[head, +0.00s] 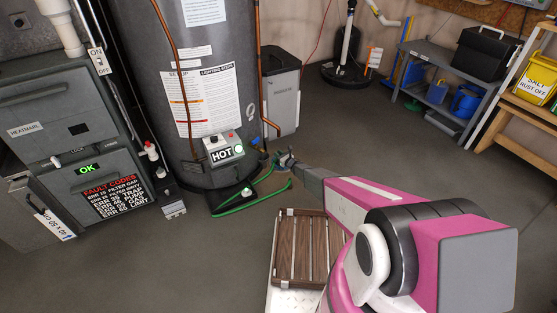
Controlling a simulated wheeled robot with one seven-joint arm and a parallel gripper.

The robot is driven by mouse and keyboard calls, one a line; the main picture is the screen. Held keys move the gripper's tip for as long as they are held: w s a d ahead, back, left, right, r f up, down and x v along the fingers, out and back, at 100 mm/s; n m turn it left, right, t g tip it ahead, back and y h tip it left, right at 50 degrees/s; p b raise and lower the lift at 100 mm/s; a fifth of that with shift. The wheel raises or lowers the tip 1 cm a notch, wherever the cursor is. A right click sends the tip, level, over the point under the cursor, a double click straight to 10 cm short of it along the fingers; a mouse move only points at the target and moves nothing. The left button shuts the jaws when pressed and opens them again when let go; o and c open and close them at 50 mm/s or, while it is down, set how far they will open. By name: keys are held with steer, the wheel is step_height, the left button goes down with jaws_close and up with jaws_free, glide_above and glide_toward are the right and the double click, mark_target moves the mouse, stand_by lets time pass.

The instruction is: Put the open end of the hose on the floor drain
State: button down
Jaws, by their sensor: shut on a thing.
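The green hose (250,204) lies on the floor in a loop in front of the grey water heater (216,90). One run reaches up toward the heater's base at the right, beside my gripper. Another run ends near my arm, where it is partly hidden. My gripper (281,157) is low, just right of the heater's base, small in the view and shut on the hose. The exact grip and the hose's open end are too small to make out. I cannot pick out a floor drain.
A wooden slatted platform (298,249) lies in front, below my arm. A grey bin-like unit (281,91) stands behind my gripper. The furnace (76,133) is at left. A black round sump lid (342,75) and a shelf (437,96) are behind. The floor at centre right is clear.

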steer(key=shift+f, duration=1.75)
steer(key=shift+f, duration=0.2)
steer(key=c, duration=1)
jaws_free()
